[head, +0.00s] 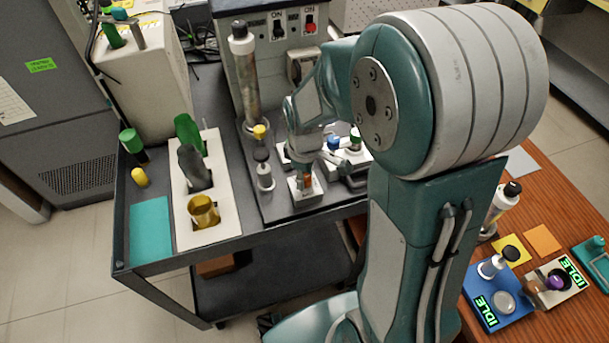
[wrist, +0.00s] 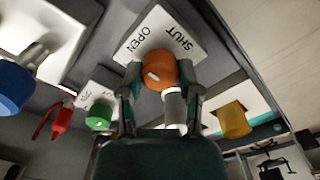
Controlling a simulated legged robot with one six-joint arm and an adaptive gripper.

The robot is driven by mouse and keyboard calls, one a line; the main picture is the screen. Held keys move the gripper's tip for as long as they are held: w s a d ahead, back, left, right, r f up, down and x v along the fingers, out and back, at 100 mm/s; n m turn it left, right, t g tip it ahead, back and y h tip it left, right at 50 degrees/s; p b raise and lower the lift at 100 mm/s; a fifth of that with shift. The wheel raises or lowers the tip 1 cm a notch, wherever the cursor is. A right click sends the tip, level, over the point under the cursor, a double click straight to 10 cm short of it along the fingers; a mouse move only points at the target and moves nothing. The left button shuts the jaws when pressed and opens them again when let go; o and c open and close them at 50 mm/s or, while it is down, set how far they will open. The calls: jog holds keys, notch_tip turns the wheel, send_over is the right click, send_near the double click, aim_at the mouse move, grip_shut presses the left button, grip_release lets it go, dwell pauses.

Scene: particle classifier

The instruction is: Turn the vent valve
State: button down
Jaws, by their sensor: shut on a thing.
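The vent valve has an orange knob (wrist: 160,72) with a white mark on its left side. It stands on a white plate (wrist: 146,36) lettered OPEN and SHUT. In the wrist view my gripper (wrist: 161,84) has a finger on each side of the knob and is shut on it. In the head view my gripper (head: 305,166) points down over the small white plate (head: 303,192) at the cart's front, and only a little orange shows beneath it. Part of the knob is hidden by my fingers.
A tall cylinder (head: 244,75) and a small dark-capped bottle (head: 264,170) stand left of my gripper. A white tray (head: 222,228) holds upright vessels further left.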

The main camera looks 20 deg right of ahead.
jog(key=shift+c, duration=1.5)
grip_release()
notch_tip(320, 180, up, 12)
jog(key=shift+a, duration=0.1)
jog(key=s+r+m+t, duration=0.2)
jog(key=s+r+m, duration=0.1)
jog(key=s, duration=0.4)
jog(key=s+r+m+t, duration=0.3)
jog(key=s+m, duration=0.3)
jog(key=s, duration=0.1)
jog(key=shift+r+t, duration=0.25)
jog(key=shift+t, duration=0.05)
